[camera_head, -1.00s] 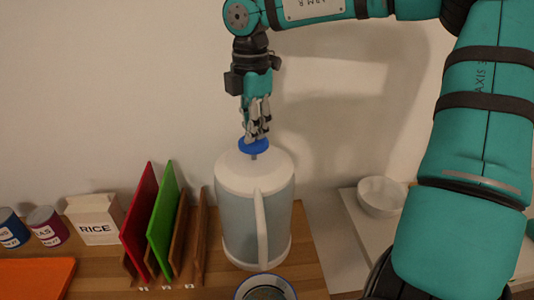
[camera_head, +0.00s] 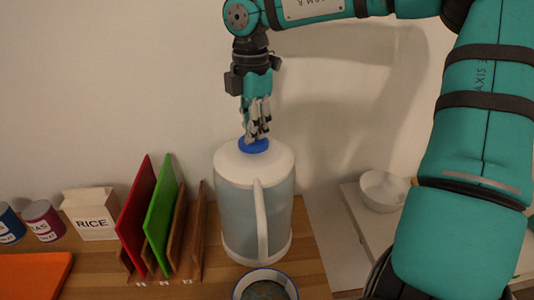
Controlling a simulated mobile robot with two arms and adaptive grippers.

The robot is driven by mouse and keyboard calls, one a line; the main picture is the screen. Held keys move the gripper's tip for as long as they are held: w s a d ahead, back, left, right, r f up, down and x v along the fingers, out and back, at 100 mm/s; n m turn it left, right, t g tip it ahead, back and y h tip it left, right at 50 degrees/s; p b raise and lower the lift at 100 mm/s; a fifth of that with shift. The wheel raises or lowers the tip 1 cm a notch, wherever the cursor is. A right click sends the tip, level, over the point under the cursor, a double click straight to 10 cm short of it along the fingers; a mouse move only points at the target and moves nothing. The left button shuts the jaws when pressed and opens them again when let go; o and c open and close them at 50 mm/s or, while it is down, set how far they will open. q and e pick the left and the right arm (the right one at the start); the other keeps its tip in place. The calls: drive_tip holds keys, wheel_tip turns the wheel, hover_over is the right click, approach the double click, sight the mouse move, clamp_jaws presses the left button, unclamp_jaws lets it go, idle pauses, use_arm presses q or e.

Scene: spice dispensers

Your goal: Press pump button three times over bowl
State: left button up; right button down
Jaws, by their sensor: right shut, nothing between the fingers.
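The pump dispenser (camera_head: 236,205) is a large white-topped jug with a pale body and a white handle, upright on the wooden counter. Its blue pump button (camera_head: 254,147) sits low, close to the lid. My right gripper (camera_head: 257,138) points down with its fingers shut and empty, its tips at the top of the button. A bowl (camera_head: 265,284) with a dark rim stands in front of the dispenser at the bottom edge, partly cut off, with dark grainy stuff inside. My left gripper is not in view.
A rack holds a red board (camera_head: 135,215) and a green board (camera_head: 160,215) left of the dispenser. A rice box (camera_head: 92,215), cans (camera_head: 43,221) and an orange board (camera_head: 35,275) lie further left. A white bowl (camera_head: 383,191) stands at right.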

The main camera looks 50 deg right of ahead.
drive_tip(key=shift+r+p, duration=1.15)
drive_tip(key=shift+r, duration=0.95)
wheel_tip(320, 180, up, 6)
drive_tip(key=p, duration=0.3)
drive_tip(key=shift+p, duration=0.4)
drive_tip(key=shift+a+f, duration=0.1)
